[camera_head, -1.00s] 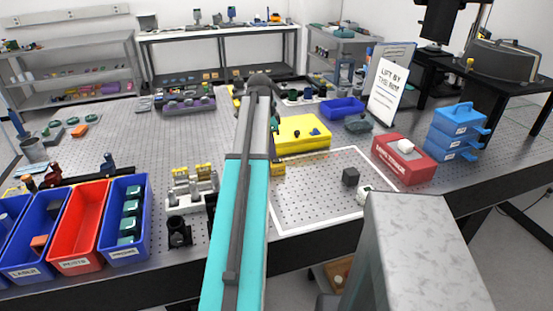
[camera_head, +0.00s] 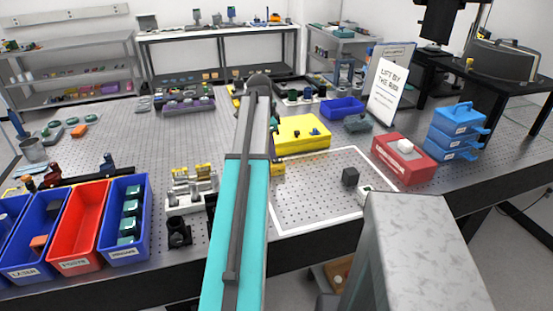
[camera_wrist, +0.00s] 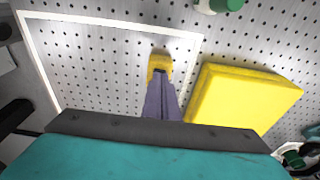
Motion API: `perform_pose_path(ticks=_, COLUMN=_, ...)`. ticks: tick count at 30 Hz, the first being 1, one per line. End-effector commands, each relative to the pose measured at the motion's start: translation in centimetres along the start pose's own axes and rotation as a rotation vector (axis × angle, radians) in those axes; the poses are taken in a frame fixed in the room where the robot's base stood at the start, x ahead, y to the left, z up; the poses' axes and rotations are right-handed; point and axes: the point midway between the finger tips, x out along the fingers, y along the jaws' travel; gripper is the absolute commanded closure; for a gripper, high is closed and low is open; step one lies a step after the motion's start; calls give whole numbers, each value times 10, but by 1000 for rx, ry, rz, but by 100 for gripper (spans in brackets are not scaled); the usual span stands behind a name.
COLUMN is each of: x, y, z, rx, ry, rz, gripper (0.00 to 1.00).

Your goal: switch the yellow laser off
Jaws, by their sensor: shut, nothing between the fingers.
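A small yellow block (camera_head: 277,167) sits by the left edge of the white outlined area, beside my arm. It also shows in the wrist view (camera_wrist: 159,62), directly at the tips of my gripper (camera_wrist: 158,80). My gripper's fingers are shut with nothing between them. They overlap the block in the picture; I cannot tell whether they touch it. I cannot tell which yellow thing is the laser, and no switch is clearly visible.
The white outlined area (camera_head: 283,229) holds a dark cube (camera_head: 350,177) and a small white object. A red box (camera_head: 404,160) and blue drawers (camera_head: 455,135) stand to its right. Optics on mounts (camera_head: 190,190) and open bins (camera_head: 75,235) are left of my arm.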

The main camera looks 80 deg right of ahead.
Motion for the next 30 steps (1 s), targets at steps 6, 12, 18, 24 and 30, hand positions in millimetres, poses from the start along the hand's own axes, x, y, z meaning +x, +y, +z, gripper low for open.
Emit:
perform_pose_path(ticks=6, x=2, y=0, z=0, rx=0, ry=0, rz=0, gripper=100)
perform_pose_path(ticks=12, x=4, y=0, z=1, rx=0, ry=0, rz=0, gripper=100)
perform_pose_path(ticks=18, x=6, y=0, z=1, rx=0, ry=0, rz=0, gripper=100)
perform_pose_path(ticks=24, x=8, y=0, z=1, rx=0, ry=0, rz=0, gripper=100)
perform_pose_path(ticks=30, x=10, y=0, z=2, rx=0, ry=0, rz=0, gripper=100)
